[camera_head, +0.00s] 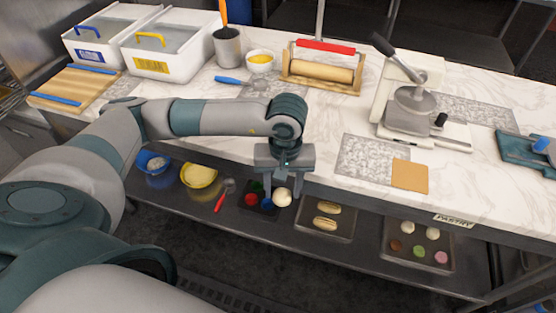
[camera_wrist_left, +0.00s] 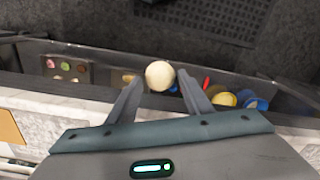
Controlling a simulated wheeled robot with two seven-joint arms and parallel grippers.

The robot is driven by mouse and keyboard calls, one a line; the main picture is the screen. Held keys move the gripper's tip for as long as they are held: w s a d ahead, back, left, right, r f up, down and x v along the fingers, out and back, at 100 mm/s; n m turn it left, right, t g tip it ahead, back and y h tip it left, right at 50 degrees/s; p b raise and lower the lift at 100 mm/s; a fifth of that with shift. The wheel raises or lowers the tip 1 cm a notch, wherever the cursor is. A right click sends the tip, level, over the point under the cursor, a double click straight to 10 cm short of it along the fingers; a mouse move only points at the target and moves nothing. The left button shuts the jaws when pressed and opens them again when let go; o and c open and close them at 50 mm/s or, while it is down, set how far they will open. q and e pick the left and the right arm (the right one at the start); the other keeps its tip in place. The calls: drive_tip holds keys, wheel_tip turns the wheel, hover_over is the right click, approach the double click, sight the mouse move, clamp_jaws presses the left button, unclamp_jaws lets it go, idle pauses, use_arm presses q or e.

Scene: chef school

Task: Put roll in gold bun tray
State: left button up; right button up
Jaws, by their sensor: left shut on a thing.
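A pale round roll (camera_wrist_left: 160,75) is held between the fingertips of my left gripper (camera_wrist_left: 163,88). In the head view the roll (camera_head: 282,197) shows just under my left gripper (camera_head: 279,186), in front of the counter's front edge and over the lower shelf. A shallow tray with two long golden buns (camera_head: 312,229) lies on that shelf, just right of the gripper. I cannot tell from its colour whether it is the gold bun tray. My right gripper is not in view.
On the shelf are a blue bowl (camera_head: 153,162), a yellow bowl (camera_head: 198,176), a dark tray of coloured balls (camera_head: 262,211) and a tray of small pastries (camera_head: 420,263). The counter's front edge overhangs the shelf. A press (camera_head: 412,100) stands on the counter.

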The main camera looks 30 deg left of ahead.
use_arm(q)
drive_tip(key=s+d+f+m, duration=0.3)
drive_tip(key=s+f+m, duration=0.1)
drive_tip(key=f+m, duration=0.1)
drive_tip(key=shift+d+m, duration=0.25)
drive_tip(key=shift+m, duration=0.55)
drive_tip(key=shift+s, duration=0.1)
